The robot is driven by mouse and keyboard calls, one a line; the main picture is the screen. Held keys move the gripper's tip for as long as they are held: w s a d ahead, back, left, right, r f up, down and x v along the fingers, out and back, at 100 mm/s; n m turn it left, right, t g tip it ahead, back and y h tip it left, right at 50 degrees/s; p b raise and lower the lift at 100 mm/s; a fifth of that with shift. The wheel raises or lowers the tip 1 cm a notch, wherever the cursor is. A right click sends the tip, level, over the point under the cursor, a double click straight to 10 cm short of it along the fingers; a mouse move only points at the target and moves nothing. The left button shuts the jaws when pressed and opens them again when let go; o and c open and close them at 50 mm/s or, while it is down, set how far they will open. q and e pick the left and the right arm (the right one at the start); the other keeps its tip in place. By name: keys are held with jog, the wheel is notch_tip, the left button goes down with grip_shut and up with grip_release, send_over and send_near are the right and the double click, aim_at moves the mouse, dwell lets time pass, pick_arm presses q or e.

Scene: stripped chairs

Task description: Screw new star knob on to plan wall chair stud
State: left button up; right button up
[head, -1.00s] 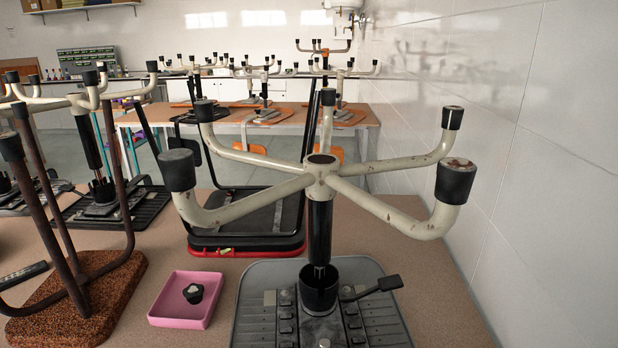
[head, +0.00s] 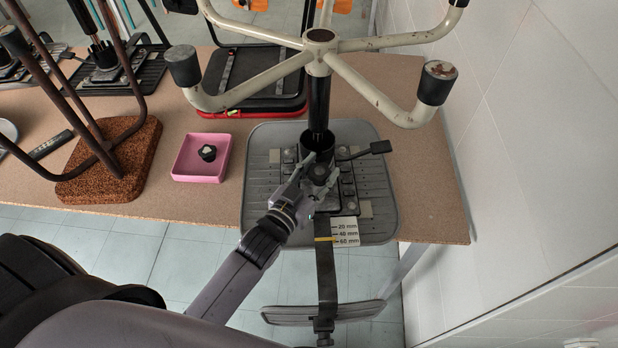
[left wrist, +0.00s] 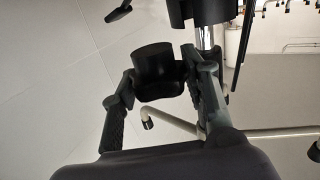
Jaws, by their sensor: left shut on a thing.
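The wall-side chair stands upside down, its grey seat (head: 265,205) on the table beside the white wall. My left gripper (head: 318,172) is in front of its black central post (head: 318,105), over the seat's mechanism. In the left wrist view (left wrist: 158,92) its fingers are shut on a dark round knob (left wrist: 158,66). The same knob shows dark and small in the head view (head: 319,174). Whether it touches the stud cannot be told; the stud is hidden. A pink tray (head: 178,178) on the table holds another black star knob (head: 208,153). My right gripper is out of view.
A flat dark back bar (head: 327,275) with a 20/40/60 mm label (head: 346,232) hangs past the table's front edge. A black lever (head: 378,147) sticks out right of the post.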

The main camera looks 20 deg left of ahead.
pick_arm(q)
jog(key=shift+w+d, duration=0.2)
jog(key=shift+w, duration=0.1)
jog(key=shift+r, duration=0.1)
notch_tip(320, 180, down, 6)
jog(key=b, duration=0.3)
jog(key=shift+r, duration=0.15)
jog(key=shift+b, duration=0.35)
jog(key=shift+p, duration=0.5)
dwell(0.8)
jog(key=shift+f, duration=0.3)
